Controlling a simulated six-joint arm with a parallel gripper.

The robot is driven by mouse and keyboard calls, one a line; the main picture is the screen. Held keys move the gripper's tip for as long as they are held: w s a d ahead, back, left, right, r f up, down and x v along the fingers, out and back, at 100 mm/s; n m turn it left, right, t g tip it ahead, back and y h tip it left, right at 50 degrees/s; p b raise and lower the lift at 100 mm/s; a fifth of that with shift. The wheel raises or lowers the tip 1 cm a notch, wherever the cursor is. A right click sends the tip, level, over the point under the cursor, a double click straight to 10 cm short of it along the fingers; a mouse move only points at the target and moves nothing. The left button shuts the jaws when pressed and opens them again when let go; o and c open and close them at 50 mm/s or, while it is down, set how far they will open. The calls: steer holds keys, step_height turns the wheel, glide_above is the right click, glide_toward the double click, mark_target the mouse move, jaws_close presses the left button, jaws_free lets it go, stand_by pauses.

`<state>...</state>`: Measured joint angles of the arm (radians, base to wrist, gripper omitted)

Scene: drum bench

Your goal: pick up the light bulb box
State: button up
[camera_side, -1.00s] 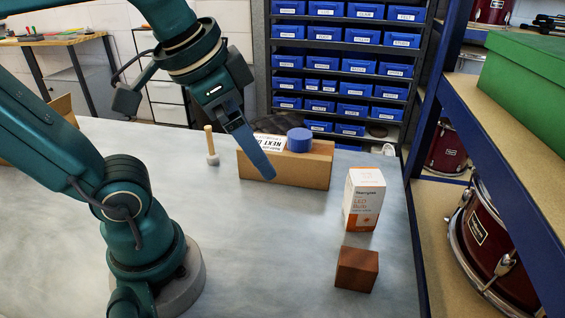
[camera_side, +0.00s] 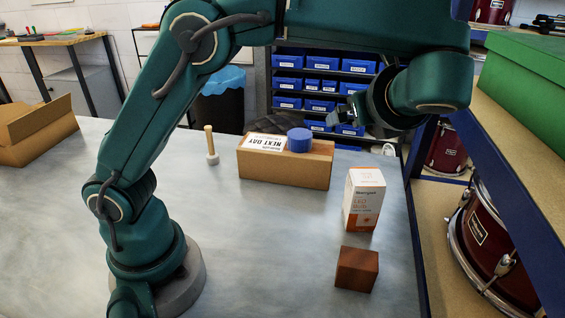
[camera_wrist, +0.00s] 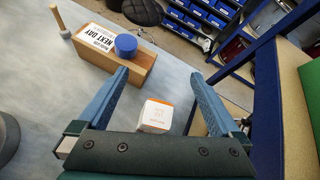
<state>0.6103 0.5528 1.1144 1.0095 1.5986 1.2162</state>
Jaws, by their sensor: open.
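The light bulb box (camera_side: 363,199) is white and orange and stands upright on the grey bench, toward its right side. In the wrist view its white top (camera_wrist: 157,116) shows between the two blue fingers, close to the palm edge. My gripper (camera_wrist: 163,82) is open, with nothing between its fingertips. In the side view my gripper (camera_side: 343,127) is partly hidden by my wrist; it is above and behind the box, apart from it.
A brown wooden block (camera_side: 357,269) sits just in front of the box. A cardboard parcel (camera_side: 285,174) with a blue cylinder (camera_side: 299,140) on top lies behind and left. A wooden mallet (camera_side: 211,146) stands left of it. A blue-framed shelf (camera_side: 440,150) borders the right edge.

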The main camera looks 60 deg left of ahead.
mark_target(371, 186)
steer(key=d+f+m, duration=0.1)
steer(key=f, duration=0.3)
steer(key=w+f+m+y, duration=0.1)
steer(key=f, duration=0.3)
steer(key=w+d+f+t, duration=0.1)
steer(key=f, duration=0.4)
steer(key=shift+d+m+y, duration=0.3)
steer(key=shift+m, duration=0.1)
steer(key=shift+x, duration=2.55)
steer(key=shift+d+f, duration=0.1)
steer(key=c, duration=1.2)
